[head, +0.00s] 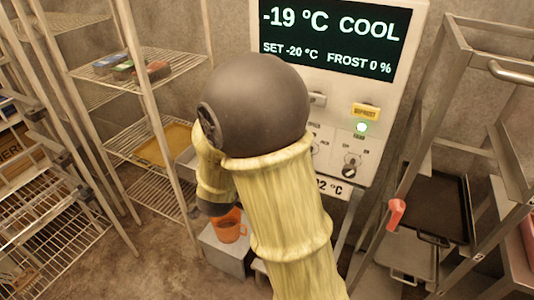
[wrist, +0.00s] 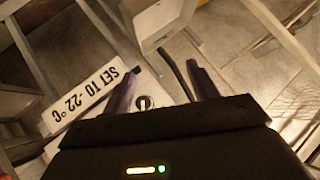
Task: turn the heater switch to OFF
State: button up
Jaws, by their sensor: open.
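The control panel (head: 378,100) shows a lit display reading -19 °C COOL, SET -20 °C, FROST 0 %. Below the display are a yellow DEFROST button (head: 366,112), a green light (head: 361,127) and small rotary switches, one a dark knob (head: 350,171). My arm covers the panel's lower left, and the labels are too small to tell which switch is the heater's. In the wrist view, my gripper (wrist: 161,70) is open and empty, its purple fingers apart. A round switch (wrist: 144,102) shows between them, nearer the left finger. My gripper is hidden in the head view.
A sign (wrist: 90,97) reading SET TO -22 °C hangs below the panel. Wire shelves (head: 140,70) stand left. An orange mug (head: 228,230) sits low on a grey box (head: 226,255).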

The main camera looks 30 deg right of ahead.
jog(key=d+m+h+b, duration=0.1)
jog(key=m+h, duration=0.2)
jog(key=d+f+m+h+b, duration=0.1)
jog(key=d+m+h+b, duration=0.1)
jog(key=m+h, duration=0.1)
jog(key=s+d+m+h+b, duration=0.1)
jog(key=d+m+h+b, duration=0.1)
jog(key=h, duration=0.3)
jog(key=shift+f+m, duration=0.3)
jog(key=shift+m, duration=0.4)
jog(key=p+x, duration=0.4)
jog(key=x, duration=1.3)
jog(key=shift+w+d+r, duration=0.1)
jog(key=shift+w+d, duration=0.05)
jog(key=shift+w, duration=0.1)
jog(key=c, duration=1)
